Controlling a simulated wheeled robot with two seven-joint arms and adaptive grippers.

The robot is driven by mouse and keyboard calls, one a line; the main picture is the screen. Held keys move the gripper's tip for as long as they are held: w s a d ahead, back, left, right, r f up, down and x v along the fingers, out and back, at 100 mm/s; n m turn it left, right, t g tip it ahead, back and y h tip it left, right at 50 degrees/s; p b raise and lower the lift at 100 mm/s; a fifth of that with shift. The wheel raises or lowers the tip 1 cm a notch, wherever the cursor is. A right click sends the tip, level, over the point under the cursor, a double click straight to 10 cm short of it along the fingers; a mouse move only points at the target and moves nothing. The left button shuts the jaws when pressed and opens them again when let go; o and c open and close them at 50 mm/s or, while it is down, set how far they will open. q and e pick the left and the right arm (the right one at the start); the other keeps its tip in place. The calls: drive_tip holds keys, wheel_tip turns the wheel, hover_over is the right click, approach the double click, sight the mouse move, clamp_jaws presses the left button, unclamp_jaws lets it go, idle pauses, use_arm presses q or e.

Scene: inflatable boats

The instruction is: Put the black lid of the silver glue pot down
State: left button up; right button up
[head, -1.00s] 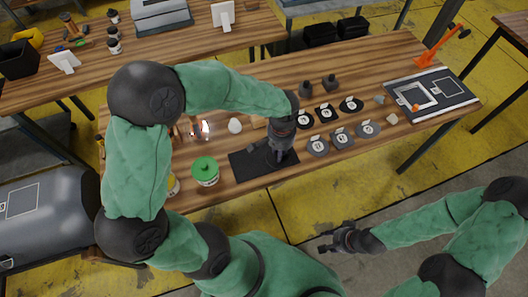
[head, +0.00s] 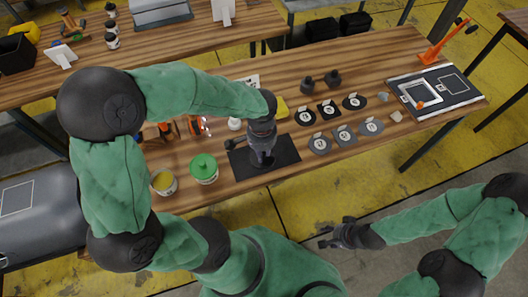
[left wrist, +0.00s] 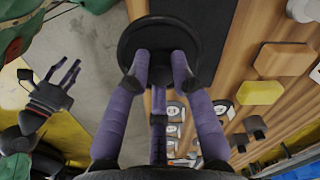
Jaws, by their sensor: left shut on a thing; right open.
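My left gripper (head: 262,160) is over the black mat (head: 288,155) on the bench. In the left wrist view its purple fingers (left wrist: 160,68) are shut on the round black lid (left wrist: 127,45), with the dark mat behind it. Whether the lid touches the mat I cannot tell. In the head view the lid blends into the mat. An open pot with yellow contents (head: 163,182) stands left of the mat, beside a pot with a green lid (head: 204,168). My right gripper (head: 338,236) is open and empty, off the bench's front edge.
Round and square dark pieces with white labels (head: 345,134) lie right of the mat. A yellow piece (head: 282,108) and a small white object (head: 235,124) are behind the mat. A framed board (head: 436,90) lies at the right end.

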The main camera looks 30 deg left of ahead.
use_arm(q)
drive_tip(key=w+f, duration=0.1)
drive_tip(key=f, duration=0.1)
drive_tip(key=w+a+f+b, duration=0.1)
drive_tip(key=w+f, duration=0.1)
drive_tip(key=w+a+f+b, duration=0.1)
drive_tip(key=f, duration=0.1)
drive_tip(key=shift+w, duration=0.4)
drive_tip(key=shift+w+a+f+b, duration=0.15)
drive_tip(key=shift+f+b, duration=0.3)
drive_tip(key=shift+f, duration=1.15)
drive_tip(key=shift+f, duration=0.1)
drive_tip(key=shift+f, duration=0.15)
drive_tip(key=o, duration=0.9)
drive_tip(key=shift+c, duration=0.2)
